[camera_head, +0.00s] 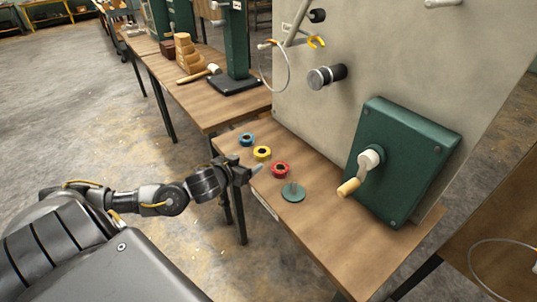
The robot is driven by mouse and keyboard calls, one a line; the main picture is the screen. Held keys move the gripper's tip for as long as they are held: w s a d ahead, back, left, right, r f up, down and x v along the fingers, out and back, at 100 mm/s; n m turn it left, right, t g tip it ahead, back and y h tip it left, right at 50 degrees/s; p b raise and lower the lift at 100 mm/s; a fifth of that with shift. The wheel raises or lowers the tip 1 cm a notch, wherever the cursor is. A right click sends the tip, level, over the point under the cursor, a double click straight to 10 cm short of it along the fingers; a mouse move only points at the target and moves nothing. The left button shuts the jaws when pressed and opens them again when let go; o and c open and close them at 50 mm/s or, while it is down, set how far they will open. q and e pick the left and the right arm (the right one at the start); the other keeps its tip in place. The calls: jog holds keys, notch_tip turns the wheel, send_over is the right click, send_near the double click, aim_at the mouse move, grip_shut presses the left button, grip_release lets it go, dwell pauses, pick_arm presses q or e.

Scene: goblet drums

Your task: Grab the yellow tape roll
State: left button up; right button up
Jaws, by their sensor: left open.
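The yellow tape roll (262,153) lies flat on the wooden table (345,235), between a blue roll (247,139) and a red roll (281,170). My left gripper (250,168) is open and empty, at the table's left edge. In the picture it is just below and left of the yellow roll and left of the red roll. A gap shows between the gripper and the yellow roll; its height above the table is hard to tell. My right gripper is not in view.
A grey panel with a green crank box (405,160) rises behind the rolls. Farther back are a mallet (200,74) and stacked wooden blocks (187,55). The table's front right is clear.

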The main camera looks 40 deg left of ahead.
pick_arm(q)
jog(key=shift+w+d+r, duration=0.1)
jog(key=shift+d+r, duration=0.15)
jog(key=shift+d, duration=0.05)
jog(key=shift+a+r, duration=0.1)
send_near(264, 151)
jog(key=shift+w+a+f+p, duration=0.15)
jog(key=shift+w+f+p, duration=0.2)
jog(key=shift+w, duration=0.1)
jog(key=shift+x, duration=0.8)
jog(key=x, duration=0.3)
jog(key=shift+w, duration=0.3)
jog(key=shift+w+f, duration=0.1)
jog(key=shift+w, duration=0.1)
jog(key=c, duration=1.1)
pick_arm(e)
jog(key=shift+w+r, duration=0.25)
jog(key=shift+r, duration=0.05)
